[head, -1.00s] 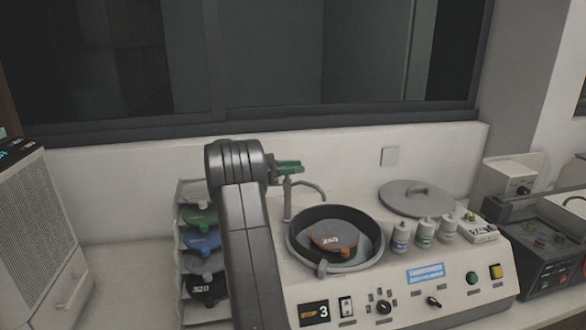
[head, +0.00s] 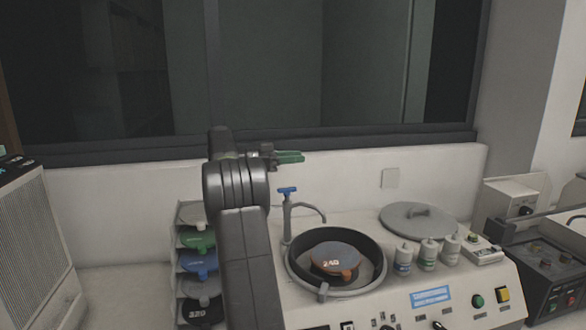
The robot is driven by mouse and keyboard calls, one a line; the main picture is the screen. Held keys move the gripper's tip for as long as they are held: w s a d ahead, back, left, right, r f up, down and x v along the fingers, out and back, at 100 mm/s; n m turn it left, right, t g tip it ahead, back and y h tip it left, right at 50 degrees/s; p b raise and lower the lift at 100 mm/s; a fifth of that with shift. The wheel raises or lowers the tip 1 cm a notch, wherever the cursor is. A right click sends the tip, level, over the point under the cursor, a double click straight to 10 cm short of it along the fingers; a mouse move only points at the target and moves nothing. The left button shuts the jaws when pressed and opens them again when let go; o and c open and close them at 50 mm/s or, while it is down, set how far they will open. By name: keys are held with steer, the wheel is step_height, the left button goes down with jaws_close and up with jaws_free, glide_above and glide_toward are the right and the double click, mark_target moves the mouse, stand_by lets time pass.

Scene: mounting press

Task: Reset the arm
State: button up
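My arm rises in the lower middle of the head view. My gripper (head: 289,157) shows green fingers pointing right, raised above the machine and in front of the wall. It is seen side-on, so I cannot tell whether it is open or shut. The cream machine (head: 400,300) stands below it with a round black bowl (head: 377,246). A disc marked 240 (head: 334,258) lies in the bowl. A tap with a blue handle (head: 287,190) stands behind the bowl's left side, below my gripper and apart from it.
A rack (head: 176,255) of coloured discs stands left of my arm, partly hidden by it. A grey lid (head: 418,216) lies behind the bowl. Several small bottles (head: 428,253) stand right of the bowl. A dark control unit (head: 552,268) is at far right. Space above is clear.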

mark_target(293, 188)
steer(key=shift+f, duration=0.15)
step_height(293, 188, down, 10)
steer(key=shift+p, duration=1.1)
steer(key=shift+n+t, duration=0.3)
steer(key=shift+t, duration=0.1)
